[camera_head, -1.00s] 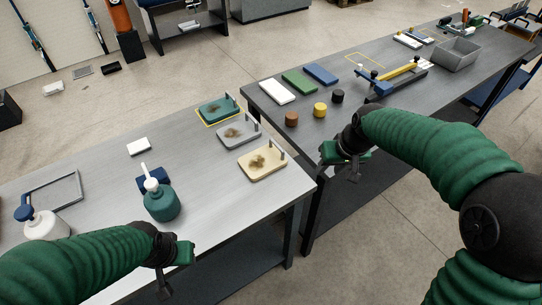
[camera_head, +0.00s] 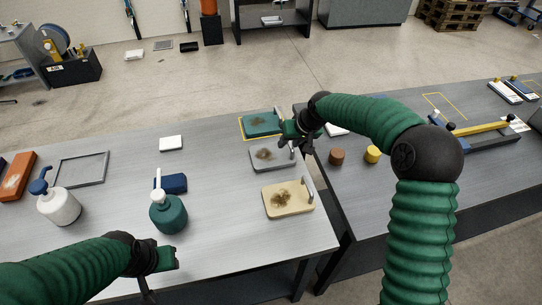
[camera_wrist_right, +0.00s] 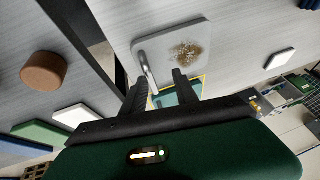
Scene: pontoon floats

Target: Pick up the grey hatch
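The grey hatch (camera_head: 262,164) lies on the left table between a green hatch (camera_head: 260,119) and a beige hatch (camera_head: 275,205). It has a brown stain and an upright metal handle at its right side. In the right wrist view the grey hatch (camera_wrist_right: 202,35) and its handle lie just beyond the fingertips. My right gripper (camera_wrist_right: 162,78) is open and empty, with its fingers apart. In the head view the right gripper (camera_head: 287,142) hovers by the handle end of the grey hatch and partly hides it. My left gripper (camera_head: 160,268) is at the table's front edge, its fingers unclear.
A green pump bottle (camera_head: 168,215), a white pump bottle (camera_head: 60,208), a blue block (camera_head: 175,184) and a white block (camera_head: 171,143) stand on the left table. A second table to the right holds a brown cylinder (camera_head: 337,157) and a yellow cylinder (camera_head: 372,154). A gap separates the tables.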

